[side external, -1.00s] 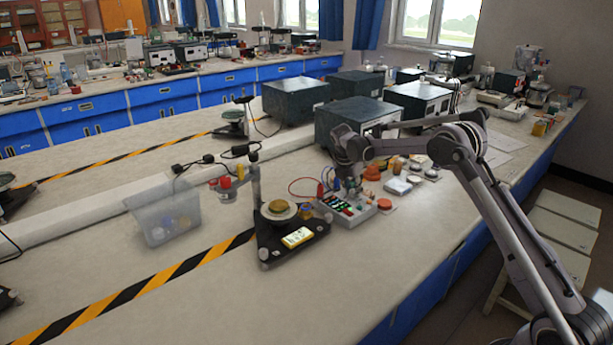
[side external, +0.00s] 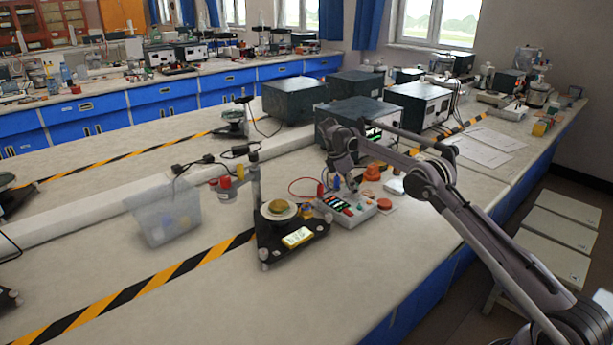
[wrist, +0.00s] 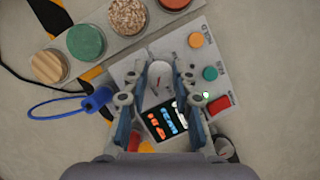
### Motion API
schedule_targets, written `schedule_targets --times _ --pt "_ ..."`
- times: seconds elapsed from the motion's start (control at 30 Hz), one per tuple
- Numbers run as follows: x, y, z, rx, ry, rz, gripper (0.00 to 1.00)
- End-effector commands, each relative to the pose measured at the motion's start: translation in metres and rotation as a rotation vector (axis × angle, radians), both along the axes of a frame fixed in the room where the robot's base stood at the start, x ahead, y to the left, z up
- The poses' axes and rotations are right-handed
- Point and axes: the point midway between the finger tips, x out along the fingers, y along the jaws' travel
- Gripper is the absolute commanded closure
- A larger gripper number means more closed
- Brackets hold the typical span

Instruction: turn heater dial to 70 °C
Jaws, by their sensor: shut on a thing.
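The heater control box (side external: 345,209) is a pale unit on the bench with a dark display. In the wrist view the box shows a display (wrist: 166,120) with orange and blue characters, too small to read. The pale grey heater dial (wrist: 160,82) sits just above the display, between my fingers. My gripper (wrist: 161,76) is shut on the dial from both sides. In the side view my gripper (side external: 352,190) points down over the box, and the dial cannot be made out there. The dial's pointer setting is not clear.
The box also has an orange button (wrist: 196,40), a green button (wrist: 210,73) and a red switch (wrist: 219,105). A strip with several round samples, including a green disc (wrist: 86,42), lies beside it. A black stand (side external: 290,240) and clear bin (side external: 165,220) are left.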

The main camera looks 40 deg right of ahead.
Motion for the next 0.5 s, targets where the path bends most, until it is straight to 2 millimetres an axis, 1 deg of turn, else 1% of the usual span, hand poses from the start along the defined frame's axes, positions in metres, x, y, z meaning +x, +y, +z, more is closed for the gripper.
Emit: schedule_targets --times 0.5 --pt "-0.0001 -0.0006 -0.0007 0.002 0.002 -0.111 1.0"
